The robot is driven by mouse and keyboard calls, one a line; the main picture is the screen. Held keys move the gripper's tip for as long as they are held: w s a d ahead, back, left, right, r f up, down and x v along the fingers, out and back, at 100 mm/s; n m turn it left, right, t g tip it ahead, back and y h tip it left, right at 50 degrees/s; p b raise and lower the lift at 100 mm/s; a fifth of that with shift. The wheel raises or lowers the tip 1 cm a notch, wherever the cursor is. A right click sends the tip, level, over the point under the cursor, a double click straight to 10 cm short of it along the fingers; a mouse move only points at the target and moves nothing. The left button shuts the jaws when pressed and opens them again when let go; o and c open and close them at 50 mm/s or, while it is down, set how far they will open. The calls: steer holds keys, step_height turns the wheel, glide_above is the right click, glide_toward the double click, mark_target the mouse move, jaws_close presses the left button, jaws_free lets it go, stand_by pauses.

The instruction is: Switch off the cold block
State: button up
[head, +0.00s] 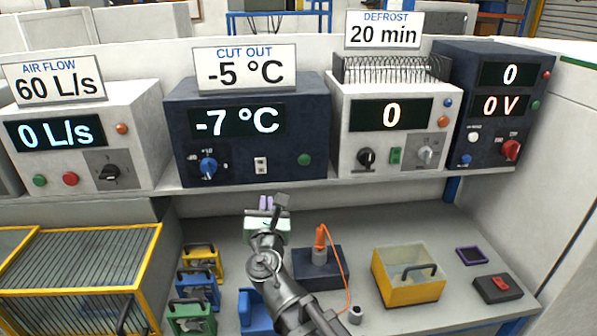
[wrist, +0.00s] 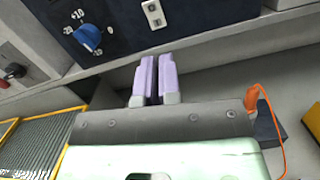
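The dark blue unit (head: 248,150) on the shelf reads -7 °C, under a sign (head: 245,68) saying CUT OUT -5 °C. No label on it reads "cold block", but it is the only unit showing a temperature. Its front has a blue knob (head: 208,167), a white rocker switch (head: 260,165) and a green button (head: 304,160). The knob (wrist: 90,37) and switch (wrist: 153,14) also show in the wrist view. My gripper (head: 266,203) is below the shelf edge, apart from the unit. Its purple fingers (wrist: 155,80) are together with nothing between them.
An air flow unit (head: 85,140) stands left, a defrost unit (head: 392,125) and a voltage unit (head: 495,110) right. Below are a yellow-framed grille (head: 80,270), coloured frames with handles (head: 200,262), an orange cable (head: 320,238) and a yellow bin (head: 408,285). The shelf edge overhangs my gripper.

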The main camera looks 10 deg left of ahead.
steer(key=shift+a+r+n, duration=0.1)
steer(key=shift+a+n, duration=0.1)
steer(key=shift+n, duration=0.7)
jaws_close()
steer(key=shift+s+a, duration=0.15)
steer(key=shift+a, duration=0.25)
steer(key=shift+a, duration=0.1)
steer(key=p, duration=0.2)
glide_toward(260, 162)
steer(key=x, duration=0.7)
steer(key=shift+w+a, duration=0.15)
steer(key=shift+w, duration=0.15)
